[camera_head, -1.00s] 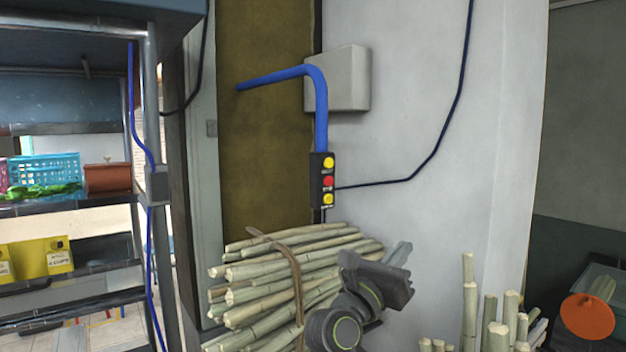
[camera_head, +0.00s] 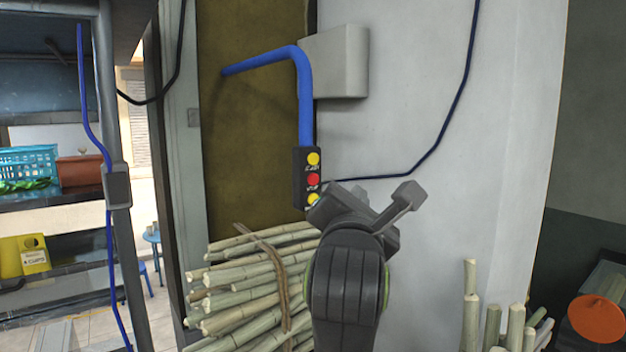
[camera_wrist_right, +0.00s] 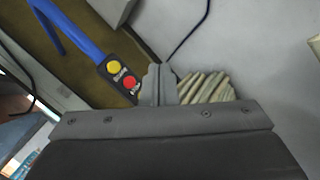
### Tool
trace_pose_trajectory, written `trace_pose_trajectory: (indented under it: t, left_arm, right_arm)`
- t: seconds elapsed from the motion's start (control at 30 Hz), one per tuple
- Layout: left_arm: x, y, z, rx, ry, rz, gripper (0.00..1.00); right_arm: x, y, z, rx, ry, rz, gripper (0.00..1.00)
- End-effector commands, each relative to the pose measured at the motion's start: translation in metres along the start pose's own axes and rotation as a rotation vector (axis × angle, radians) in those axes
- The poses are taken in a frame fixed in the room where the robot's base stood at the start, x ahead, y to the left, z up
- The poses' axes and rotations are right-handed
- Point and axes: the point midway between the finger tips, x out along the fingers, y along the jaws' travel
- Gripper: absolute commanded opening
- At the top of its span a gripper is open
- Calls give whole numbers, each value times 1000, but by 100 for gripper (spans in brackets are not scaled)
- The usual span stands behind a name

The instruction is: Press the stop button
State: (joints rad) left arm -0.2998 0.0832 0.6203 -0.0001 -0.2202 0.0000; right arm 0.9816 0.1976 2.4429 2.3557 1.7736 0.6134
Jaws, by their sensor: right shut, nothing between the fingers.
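A black control box (camera_head: 299,180) hangs from a blue pipe. It carries a yellow button (camera_head: 313,158) at the top, a red button (camera_head: 313,180) in the middle and a second yellow one (camera_head: 313,200) at the bottom, with lettering too small to read surely. My right gripper (camera_head: 332,197) is shut and empty, just below and right of the red button in the head view, overlapping the lower button's edge. In the right wrist view, the red button (camera_wrist_right: 129,82) is left of the shut fingers (camera_wrist_right: 158,82); contact cannot be told. My left gripper is not in view.
A grey wall box (camera_head: 342,62) and a dark cable (camera_head: 440,140) are on the white wall. More cane (camera_head: 515,325) stands at lower right. A shelf post (camera_head: 112,120) is at left.

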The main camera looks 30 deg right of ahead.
Motion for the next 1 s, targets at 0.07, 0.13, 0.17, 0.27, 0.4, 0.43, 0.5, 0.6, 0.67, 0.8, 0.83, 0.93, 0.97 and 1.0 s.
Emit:
trace_pose_trajectory:
  t: [0.07, 0.13, 0.17, 0.27, 0.4, 0.43, 0.5, 0.6, 0.67, 0.8, 0.83, 0.93, 0.97, 1.0]
  left_arm:
    - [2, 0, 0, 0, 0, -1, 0]
    - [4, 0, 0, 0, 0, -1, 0]
    - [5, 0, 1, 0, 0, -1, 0]
    - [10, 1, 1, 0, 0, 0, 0]
    - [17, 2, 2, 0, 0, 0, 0]
    - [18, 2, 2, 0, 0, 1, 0]
    - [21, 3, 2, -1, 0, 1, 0]
    - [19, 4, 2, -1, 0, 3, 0]
    - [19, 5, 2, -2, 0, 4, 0]
    - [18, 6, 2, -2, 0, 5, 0]
    - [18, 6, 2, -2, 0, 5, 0]
    - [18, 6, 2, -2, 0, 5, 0]
    - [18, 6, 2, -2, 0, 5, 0]
    - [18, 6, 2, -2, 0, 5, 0]
  right_arm:
    - [2, 1, -2, -2, 0, -1, 0]
    - [5, 3, -5, -3, 0, -2, 0]
    - [7, 4, -6, -2, 0, -2, 0]
    - [15, 9, -13, -4, 1, -2, 0]
    - [30, 20, -24, -4, 1, -2, 0]
    - [32, 22, -26, -4, 0, -2, 0]
    - [39, 27, -31, -3, 1, -2, 0]
    - [48, 34, -35, -3, 1, -3, 0]
    - [52, 38, -38, -4, 1, -3, 0]
    - [59, 42, -43, -3, 0, -2, 0]
    - [60, 43, -43, -2, 0, -2, 0]
    - [61, 44, -45, -2, 0, -1, 0]
    - [62, 44, -45, -1, 0, -1, 0]
    - [62, 44, -45, -1, 0, -1, 0]
